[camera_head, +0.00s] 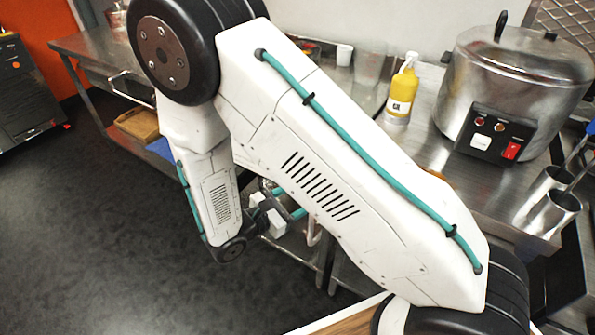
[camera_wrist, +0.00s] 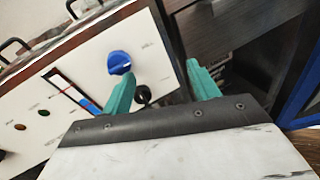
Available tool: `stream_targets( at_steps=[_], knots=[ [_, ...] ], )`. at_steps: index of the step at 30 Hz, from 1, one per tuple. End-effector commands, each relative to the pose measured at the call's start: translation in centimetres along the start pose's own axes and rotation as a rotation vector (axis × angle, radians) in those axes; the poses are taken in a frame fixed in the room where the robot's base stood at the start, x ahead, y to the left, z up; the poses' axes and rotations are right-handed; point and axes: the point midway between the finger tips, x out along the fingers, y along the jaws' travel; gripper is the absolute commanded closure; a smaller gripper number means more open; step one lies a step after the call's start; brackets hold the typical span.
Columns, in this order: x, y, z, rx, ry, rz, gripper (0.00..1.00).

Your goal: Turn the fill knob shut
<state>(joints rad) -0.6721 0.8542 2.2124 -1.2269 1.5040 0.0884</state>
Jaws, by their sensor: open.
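A blue knob (camera_wrist: 119,62) sits on a white control panel (camera_wrist: 155,45) in the wrist view. The small print beside it is too blurred to read, so I cannot confirm it is the fill knob. My gripper (camera_wrist: 161,74) is open, its two teal fingers apart with nothing between the tips. The blue knob lies just to the left of the left fingertip, outside the gap. A smaller black knob (camera_wrist: 142,94) shows low between the fingers. In the head view my arm hides the panel and both knobs.
The panel also carries a blue-and-red level strip (camera_wrist: 72,92) and small coloured lights. A steel counter (camera_head: 430,150) in the head view holds a yellow bottle (camera_head: 402,88) and a large steel cooker (camera_head: 515,75). Open dark floor (camera_head: 110,240) lies at left.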

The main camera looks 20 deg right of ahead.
Motion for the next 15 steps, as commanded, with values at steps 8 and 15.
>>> stream_targets(
  at_steps=[8,15],
  knots=[
    [-0.7,5.4,-0.7,0.019,-0.046,0.232,0.4],
    [2.3,6.0,-0.4,0.026,-0.052,0.231,0.4]
  ],
)
